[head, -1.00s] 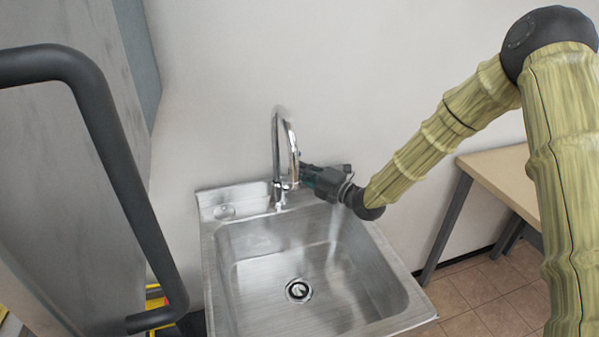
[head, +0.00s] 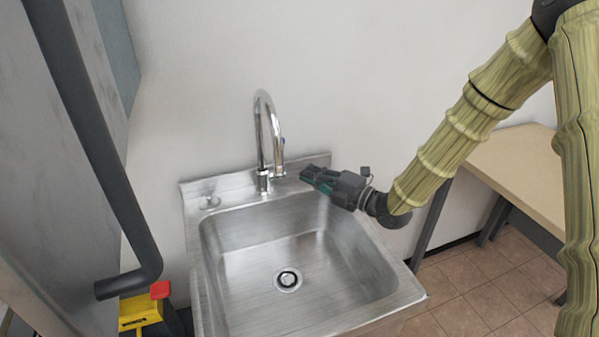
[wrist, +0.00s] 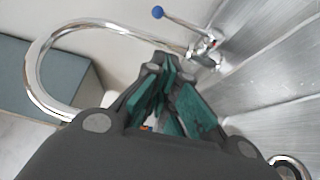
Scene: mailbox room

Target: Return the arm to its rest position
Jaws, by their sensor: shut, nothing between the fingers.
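My gripper (head: 306,175) is at the end of my arm, above the back right part of the steel sink (head: 300,316). It is shut and empty, just right of the chrome faucet (head: 266,125), with a small gap in the head view. In the wrist view its green-padded fingers (wrist: 160,68) come together at the tips. The curved faucet spout (wrist: 38,62) shows at the left there, and the blue-tipped lever (wrist: 158,12) lies beyond the fingers.
A wooden table (head: 505,170) stands right of the sink. A grey panel with a dark bar handle (head: 105,170) fills the left side. A yellow and red object (head: 145,308) is low at the left. Tiled floor (head: 470,300) shows between sink and table.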

